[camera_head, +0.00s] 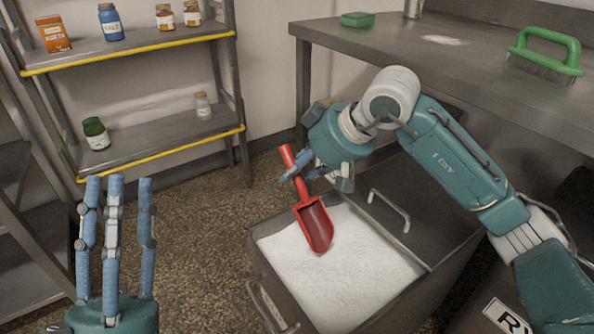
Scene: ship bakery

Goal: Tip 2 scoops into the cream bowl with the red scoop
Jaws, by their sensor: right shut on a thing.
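The red scoop (316,226) is in my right gripper (303,177), which is shut on its handle. The scoop tilts with its mouth down, over the white powder (335,268) in an open metal bin (271,262). Its tip appears to be at or just above the powder; I cannot tell if it touches. The scoop's bowl looks empty. My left gripper (117,180) is at the lower left with its fingers straight up and apart, open and empty. No cream bowl can be made out in this view.
A shelf rack (155,146) with yellow edges holds jars and bottles at the upper left. A metal table (465,62) at the upper right bears a green brush (545,55) and a green box (357,19). The bin's lid (389,211) has a handle. Speckled floor lies between rack and bin.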

